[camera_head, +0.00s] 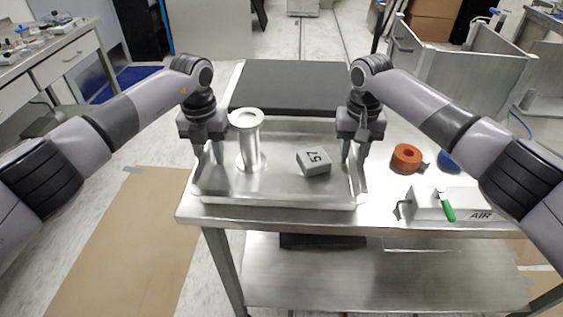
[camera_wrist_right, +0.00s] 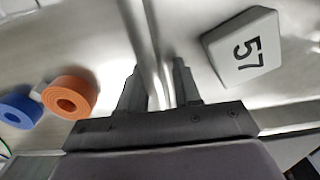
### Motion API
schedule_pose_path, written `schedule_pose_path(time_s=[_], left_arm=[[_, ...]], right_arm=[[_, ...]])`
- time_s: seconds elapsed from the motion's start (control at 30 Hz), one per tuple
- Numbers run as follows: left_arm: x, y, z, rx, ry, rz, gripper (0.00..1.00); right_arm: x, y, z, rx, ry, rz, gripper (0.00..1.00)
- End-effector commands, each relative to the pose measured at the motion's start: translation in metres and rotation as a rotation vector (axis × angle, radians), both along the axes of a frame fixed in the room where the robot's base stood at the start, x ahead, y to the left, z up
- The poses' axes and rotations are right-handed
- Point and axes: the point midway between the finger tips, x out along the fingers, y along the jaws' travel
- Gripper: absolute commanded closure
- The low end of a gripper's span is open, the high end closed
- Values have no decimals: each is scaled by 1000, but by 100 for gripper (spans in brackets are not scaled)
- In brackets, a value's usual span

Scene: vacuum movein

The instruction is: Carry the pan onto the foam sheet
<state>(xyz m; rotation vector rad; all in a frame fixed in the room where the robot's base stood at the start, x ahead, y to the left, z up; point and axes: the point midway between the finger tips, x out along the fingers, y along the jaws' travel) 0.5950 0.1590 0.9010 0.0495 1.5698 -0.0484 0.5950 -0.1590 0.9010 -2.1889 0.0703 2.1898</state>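The pan (camera_head: 280,197) is a shallow shiny metal tray on the steel table. The foam sheet (camera_head: 292,84) is a flat dark grey slab behind it. My left gripper (camera_head: 207,155) is down at the pan's left wall, fingers apart. My right gripper (camera_head: 353,155) is at the right wall. In the right wrist view its fingers (camera_wrist_right: 157,75) stand apart, one each side of the wall; contact is unclear.
Right of the pan are an orange ring (camera_head: 406,157), a blue ring (camera_head: 450,160) and a white box marked AIR (camera_head: 470,212) with a green handle. The foam sheet's top is bare. A metal-walled bin (camera_head: 455,75) stands behind the table at right.

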Motion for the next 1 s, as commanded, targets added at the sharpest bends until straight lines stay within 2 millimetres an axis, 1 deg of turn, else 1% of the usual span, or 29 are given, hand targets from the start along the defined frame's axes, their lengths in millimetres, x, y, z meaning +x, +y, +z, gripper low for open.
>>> schedule_pose_path(time_s=[0.3, 0.33, 0.37, 0.4, 0.43, 1.0], left_arm=[[0, 0, -3, 0, 0, 0, 67], [0, 0, -3, -1, 0, 0, 74], [0, 0, -3, -1, 0, 0, 83], [0, 0, -3, -1, 0, 0, 96], [0, 0, -3, -1, 0, 0, 100], [0, 0, -2, 0, 0, 1, 100]], right_arm=[[0, 0, -3, 0, 0, 0, 67], [0, 0, -3, 0, 0, 0, 74], [0, 0, -3, 0, 0, 0, 83], [0, 0, -3, 0, 1, 0, 96], [0, 0, -3, 0, 0, 0, 100], [0, 0, -2, 0, 0, -1, 100]])
